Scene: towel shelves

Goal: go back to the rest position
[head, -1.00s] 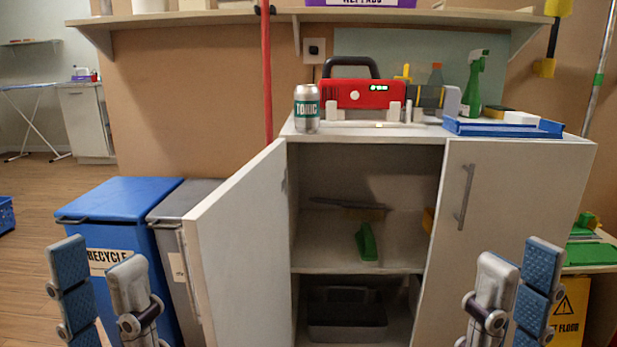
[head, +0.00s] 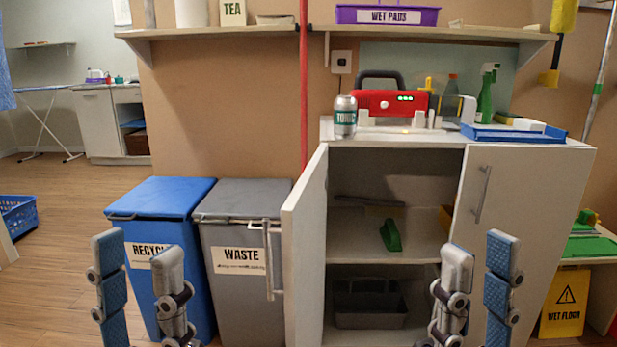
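My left gripper (head: 138,265) is open and empty, low in the head view in front of the blue recycle bin (head: 165,197). My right gripper (head: 477,270) is open and empty, low in the view in front of the cabinet (head: 530,200). Nothing shows between the fingers of either gripper. Both point upward in the picture and are apart from each other.
A grey waste bin (head: 245,197) stands between the recycle bin and the open door. On the cabinet top are a tonic can (head: 345,118), a red device (head: 392,103), a green spray bottle (head: 487,92) and a blue tray (head: 513,134). Floor at left (head: 80,190) is mostly clear.

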